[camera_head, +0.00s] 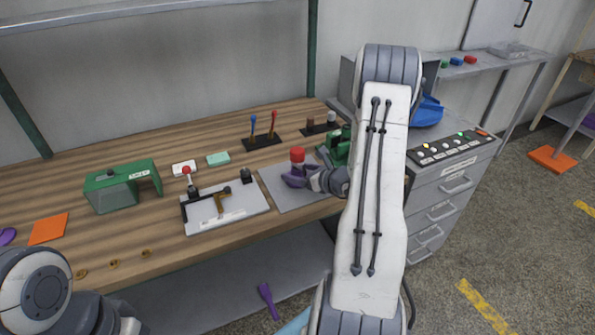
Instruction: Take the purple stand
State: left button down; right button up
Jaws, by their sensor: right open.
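The purple stand (293,179) is on the grey mat (277,195) near the middle of the workbench. A red cylindrical piece (297,155) shows just above and behind it; I cannot tell whether it rests on the stand. My right gripper (308,179) reaches in from the right, close against the stand's right side. It is open, and its wrist and fingers hide part of the stand. I cannot tell whether the fingers touch it. Part of my left arm shows at the lower left, with its gripper out of view.
Left of the mat is a white plate (240,211) with a red-knobbed lever clamp. A green machine (339,147) stands close behind my right gripper. A green box (118,188) and an orange sheet (48,228) lie further left. Drawers (440,197) stand right.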

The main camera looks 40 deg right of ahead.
grip_shut()
